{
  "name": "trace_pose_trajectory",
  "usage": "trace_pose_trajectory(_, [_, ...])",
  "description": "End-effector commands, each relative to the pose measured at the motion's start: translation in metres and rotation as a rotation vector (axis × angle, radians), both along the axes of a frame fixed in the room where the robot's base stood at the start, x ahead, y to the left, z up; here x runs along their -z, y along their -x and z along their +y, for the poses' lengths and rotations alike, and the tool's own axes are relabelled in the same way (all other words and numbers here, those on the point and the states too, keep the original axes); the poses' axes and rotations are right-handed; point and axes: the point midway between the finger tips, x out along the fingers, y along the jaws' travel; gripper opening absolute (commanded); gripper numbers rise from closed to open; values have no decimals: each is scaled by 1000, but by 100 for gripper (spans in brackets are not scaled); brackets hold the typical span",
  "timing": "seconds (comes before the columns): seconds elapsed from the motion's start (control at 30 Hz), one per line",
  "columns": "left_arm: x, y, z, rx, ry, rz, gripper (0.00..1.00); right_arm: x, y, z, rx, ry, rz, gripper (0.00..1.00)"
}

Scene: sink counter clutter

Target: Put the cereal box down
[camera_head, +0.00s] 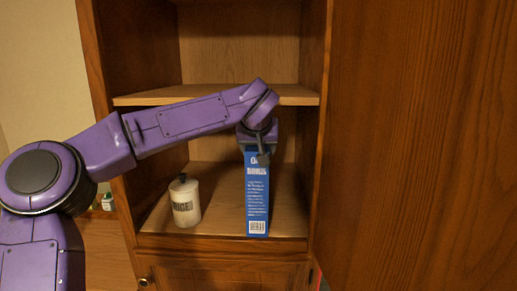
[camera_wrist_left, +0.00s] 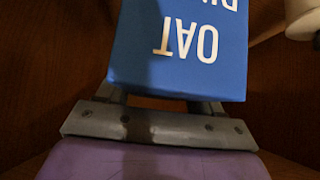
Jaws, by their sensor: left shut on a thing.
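The cereal box (camera_head: 257,195) is blue with white print and stands upright in the lower compartment of the wooden cabinet, narrow side facing me. Its base appears to be at the shelf surface; I cannot tell whether it bears its full weight there. My left gripper (camera_head: 260,153) is shut on the top of the box. In the left wrist view the box (camera_wrist_left: 180,50) fills the space between the fingers, with "OAT" lettering upside down. The left gripper (camera_wrist_left: 158,100) shows below it. My right gripper is not in view.
A white canister (camera_head: 185,203) with a dark lid stands on the lower shelf (camera_head: 222,178), left of the box with a gap between. An upper shelf (camera_head: 150,98) lies above my forearm. A large wooden door panel (camera_head: 415,140) fills the right side.

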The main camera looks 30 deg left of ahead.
Motion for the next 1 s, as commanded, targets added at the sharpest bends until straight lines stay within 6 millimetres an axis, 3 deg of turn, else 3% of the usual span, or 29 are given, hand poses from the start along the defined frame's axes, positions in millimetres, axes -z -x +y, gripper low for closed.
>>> trace_pose_trajectory(0.07, [0,0,0,0,-1,-2,0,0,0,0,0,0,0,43])
trace_pose_trajectory(0.1, [1,0,0,-1,1,0,72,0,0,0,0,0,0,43])
trace_pose_trajectory(0.17, [1,0,0,-1,0,0,91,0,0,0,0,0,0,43])
trace_pose_trajectory(0.47, [0,0,1,-1,0,-1,91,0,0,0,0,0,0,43])
trace_pose_trajectory(0.57, [-5,6,-3,-1,-1,-5,91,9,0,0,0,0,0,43])
trace_pose_trajectory(0.8, [-4,58,-35,1,-4,-6,91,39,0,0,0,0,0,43])
trace_pose_trajectory(1.0, [-5,96,-58,2,0,-1,91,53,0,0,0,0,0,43])
